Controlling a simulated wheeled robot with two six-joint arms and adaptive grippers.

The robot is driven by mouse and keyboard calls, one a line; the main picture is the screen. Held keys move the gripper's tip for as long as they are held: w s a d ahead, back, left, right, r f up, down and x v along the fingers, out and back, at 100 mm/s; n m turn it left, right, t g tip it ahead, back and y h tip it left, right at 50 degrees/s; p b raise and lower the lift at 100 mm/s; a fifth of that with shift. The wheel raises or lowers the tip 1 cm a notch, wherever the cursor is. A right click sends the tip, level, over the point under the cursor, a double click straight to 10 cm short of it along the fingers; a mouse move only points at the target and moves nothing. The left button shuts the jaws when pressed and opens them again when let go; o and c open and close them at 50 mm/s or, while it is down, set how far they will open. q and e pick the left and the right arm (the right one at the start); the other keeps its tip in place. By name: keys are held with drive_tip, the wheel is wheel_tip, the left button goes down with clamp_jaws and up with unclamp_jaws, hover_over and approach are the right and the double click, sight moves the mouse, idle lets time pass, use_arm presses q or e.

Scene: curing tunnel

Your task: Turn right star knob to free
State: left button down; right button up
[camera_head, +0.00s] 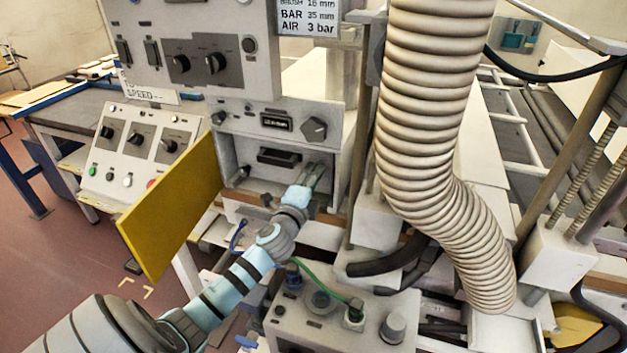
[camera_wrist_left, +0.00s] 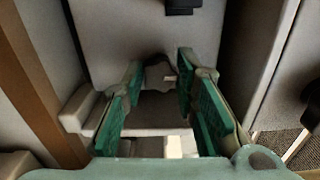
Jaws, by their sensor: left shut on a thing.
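My left gripper (camera_head: 314,174) reaches into the recessed box below the grey panel, at the right side of its opening. In the left wrist view its two green-padded fingers (camera_wrist_left: 160,70) stand on either side of a dark star knob (camera_wrist_left: 158,73), with the fingertips at its sides. It is shut on this right star knob. In the head view the fingers hide that knob. A similar dark knob (camera_head: 244,172) sits at the left side of the recess. My right gripper is in neither view.
A yellow door (camera_head: 172,212) stands open left of the recess. A dark knob (camera_head: 314,129) is on the panel above. A thick ribbed hose (camera_head: 430,100) hangs close to the right. A grey box with fittings (camera_head: 330,328) lies below my left forearm.

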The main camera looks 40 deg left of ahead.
use_arm(q)
drive_tip(key=shift+n, duration=0.3)
drive_tip(key=c, duration=1.3)
unclamp_jaws()
drive_tip(key=v, duration=1.2)
drive_tip(key=shift+w, duration=0.1)
